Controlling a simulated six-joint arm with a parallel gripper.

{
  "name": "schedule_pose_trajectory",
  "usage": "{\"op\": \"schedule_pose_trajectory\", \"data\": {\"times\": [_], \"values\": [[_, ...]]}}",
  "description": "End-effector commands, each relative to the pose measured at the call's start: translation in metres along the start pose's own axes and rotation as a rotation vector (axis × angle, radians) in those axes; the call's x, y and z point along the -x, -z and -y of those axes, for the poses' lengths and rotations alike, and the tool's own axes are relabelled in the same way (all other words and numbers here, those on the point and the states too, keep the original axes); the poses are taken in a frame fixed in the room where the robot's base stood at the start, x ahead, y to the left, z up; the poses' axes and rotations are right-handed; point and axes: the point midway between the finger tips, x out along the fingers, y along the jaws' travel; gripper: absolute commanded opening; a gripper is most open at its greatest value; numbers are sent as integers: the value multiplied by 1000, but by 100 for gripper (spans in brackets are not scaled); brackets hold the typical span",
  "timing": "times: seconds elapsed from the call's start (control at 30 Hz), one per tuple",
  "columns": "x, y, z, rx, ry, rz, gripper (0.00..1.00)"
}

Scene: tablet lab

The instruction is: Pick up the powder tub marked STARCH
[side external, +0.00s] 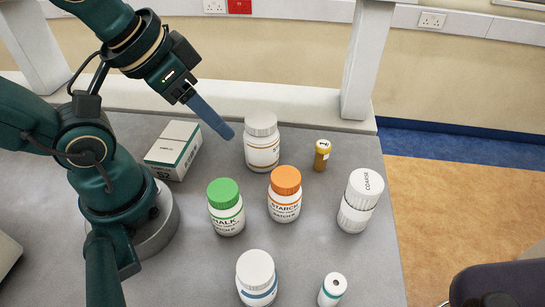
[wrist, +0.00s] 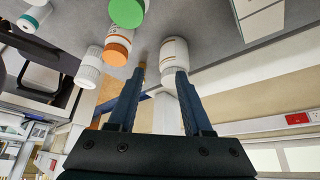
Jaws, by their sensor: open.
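The STARCH tub (side external: 284,199) is a white tub with an orange lid and orange band, upright in the middle of the grey table. It also shows in the wrist view as the orange-lidded tub (wrist: 120,40), ahead of and left of the fingers. My gripper (side external: 226,132) is open and empty, above the table at the back. It is up and left of the STARCH tub, close to a white-lidded tub (side external: 262,143). In the wrist view both fingers of my gripper (wrist: 158,80) are apart.
A green-lidded tub (side external: 226,212) stands close left of STARCH. A white box (side external: 173,150), small amber bottle (side external: 321,155), COARSE tub (side external: 359,205), blue-banded tub (side external: 256,280) and small white bottle (side external: 332,290) stand around. A white post (side external: 366,60) rises at the back edge.

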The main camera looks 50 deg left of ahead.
Motion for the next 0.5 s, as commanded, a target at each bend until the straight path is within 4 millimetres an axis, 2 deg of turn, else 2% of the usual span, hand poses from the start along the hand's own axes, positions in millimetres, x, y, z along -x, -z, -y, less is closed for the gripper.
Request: {"op": "schedule_pose_trajectory", "data": {"times": [0.03, 0.13, 0.17, 0.4, 0.5], "values": [[0, 0, 0, 0, 0, 0, 58], [0, 0, 0, 0, 0, 0, 96], [0, 0, 0, 0, 0, 0, 100], [0, 0, 0, -6, 0, 0, 100], [1, -6, 5, -71, 21, 27, 100]]}}
